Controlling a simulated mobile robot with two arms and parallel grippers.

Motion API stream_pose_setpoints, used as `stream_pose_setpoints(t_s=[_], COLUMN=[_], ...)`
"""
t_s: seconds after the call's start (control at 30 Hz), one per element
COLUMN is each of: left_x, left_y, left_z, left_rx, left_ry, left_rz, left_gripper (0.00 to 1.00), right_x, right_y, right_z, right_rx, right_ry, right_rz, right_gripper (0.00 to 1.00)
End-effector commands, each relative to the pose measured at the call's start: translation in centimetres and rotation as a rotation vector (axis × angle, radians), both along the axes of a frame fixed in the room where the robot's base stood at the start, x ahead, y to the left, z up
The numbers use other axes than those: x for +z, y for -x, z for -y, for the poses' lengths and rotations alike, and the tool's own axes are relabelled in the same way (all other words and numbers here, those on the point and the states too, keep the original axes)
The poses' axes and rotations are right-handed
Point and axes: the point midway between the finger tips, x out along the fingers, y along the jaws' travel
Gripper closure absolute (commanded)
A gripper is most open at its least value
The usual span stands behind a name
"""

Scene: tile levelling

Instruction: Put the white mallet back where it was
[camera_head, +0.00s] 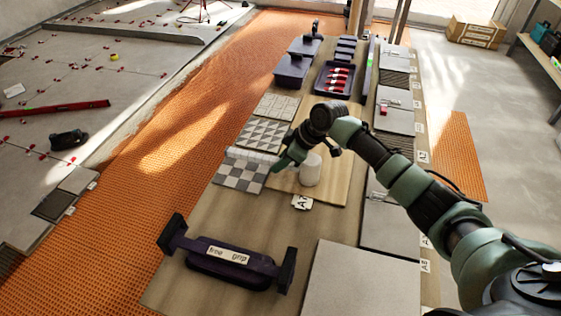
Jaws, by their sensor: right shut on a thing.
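The white mallet (310,170) shows as a pale, upright cylindrical head over the light wooden board near the middle of the table. My right gripper (283,163) is directly to the left of this head and is shut on the mallet. The gripper and wrist hide the grip, and I cannot tell whether the mallet touches the board. A label card (302,202) lies just in front of the board (335,187). My left gripper is not in view.
Patterned tiles (240,175) lie just left of the gripper. A dark suction lifter labelled "free grip" (225,257) lies at the front. Dark bins and a tray with red items (335,82) stand further back. Large grey tiles (360,280) line the right side.

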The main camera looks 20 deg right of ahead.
Motion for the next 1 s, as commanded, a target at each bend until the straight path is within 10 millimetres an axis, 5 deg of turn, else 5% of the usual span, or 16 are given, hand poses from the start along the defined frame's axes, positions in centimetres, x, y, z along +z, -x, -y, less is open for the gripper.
stream_pose_setpoints(t_s=[0.03, 0.07, 0.13, 0.57, 1.0], left_x=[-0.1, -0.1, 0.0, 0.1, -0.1], left_y=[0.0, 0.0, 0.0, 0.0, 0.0], left_z=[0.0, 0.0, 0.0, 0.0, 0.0], left_rx=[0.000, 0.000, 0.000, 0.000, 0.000], left_ry=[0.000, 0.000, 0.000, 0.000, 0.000], left_rz=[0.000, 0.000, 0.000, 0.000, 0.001], left_gripper=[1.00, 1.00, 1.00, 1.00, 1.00], right_x=[-0.2, -0.2, -0.2, 0.8, 8.3], right_y=[0.0, 0.0, 0.0, 0.2, 2.9], right_z=[0.0, 0.0, 0.0, 0.4, 4.0], right_rx=[0.000, 0.001, 0.001, -0.001, 0.000], right_ry=[-0.001, -0.001, -0.001, 0.001, 0.001], right_rz=[0.001, -0.001, -0.001, 0.001, 0.002], right_gripper=[1.00, 0.70, 0.57, 0.57, 0.57])
